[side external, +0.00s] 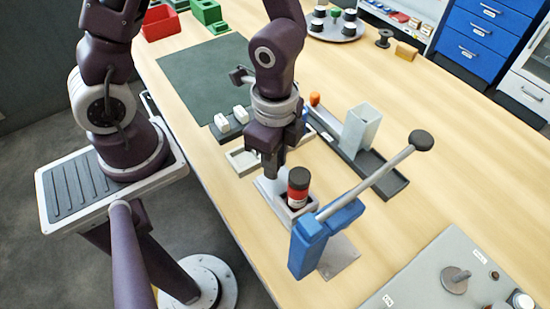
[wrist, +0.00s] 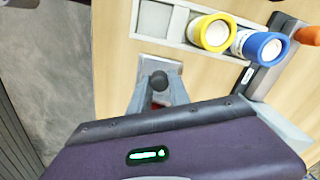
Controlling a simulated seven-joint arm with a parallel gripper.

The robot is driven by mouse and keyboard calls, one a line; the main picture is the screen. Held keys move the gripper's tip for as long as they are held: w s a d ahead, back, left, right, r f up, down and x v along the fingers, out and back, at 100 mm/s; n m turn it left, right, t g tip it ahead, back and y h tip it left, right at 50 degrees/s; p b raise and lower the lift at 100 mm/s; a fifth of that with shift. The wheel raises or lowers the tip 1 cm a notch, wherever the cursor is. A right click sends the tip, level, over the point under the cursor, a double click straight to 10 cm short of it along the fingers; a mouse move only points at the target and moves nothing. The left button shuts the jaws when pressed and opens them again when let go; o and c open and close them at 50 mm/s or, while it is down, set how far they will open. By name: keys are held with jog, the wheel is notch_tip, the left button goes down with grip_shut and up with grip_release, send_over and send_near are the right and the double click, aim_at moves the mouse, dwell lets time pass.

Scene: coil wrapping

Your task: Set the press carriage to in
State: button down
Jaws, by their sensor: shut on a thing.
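The blue press (side external: 325,230) stands on the table at the front, its long grey lever raised to a black knob (side external: 421,140) at the upper right. The grey press carriage (side external: 279,208) lies beside the press and bears an upright red and black cylinder (side external: 298,188). My gripper (side external: 270,174) points down at the carriage's back end. In the wrist view, its grey fingers (wrist: 159,92) are shut on a dark round knob (wrist: 158,79) over a grey plate. My gripper's body hides most of the carriage there, and I cannot tell the carriage's exact position in the press.
A pale compartment tray (side external: 242,161) lies behind, with a yellow-rimmed coil (wrist: 212,33) and a blue-rimmed coil (wrist: 259,47) in the wrist view. A dark rail (side external: 385,180) with a grey square post (side external: 361,127) lies to the right. A grey panel (side external: 430,280) sits front right.

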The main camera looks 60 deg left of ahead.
dwell(0.4)
send_over(310, 203)
jog(key=s+d, duration=0.2)
jog(key=shift+a, duration=0.1)
jog(key=c, duration=1.2)
grip_release()
notch_tip(310, 203, up, 7)
jog(key=shift+r, duration=0.1)
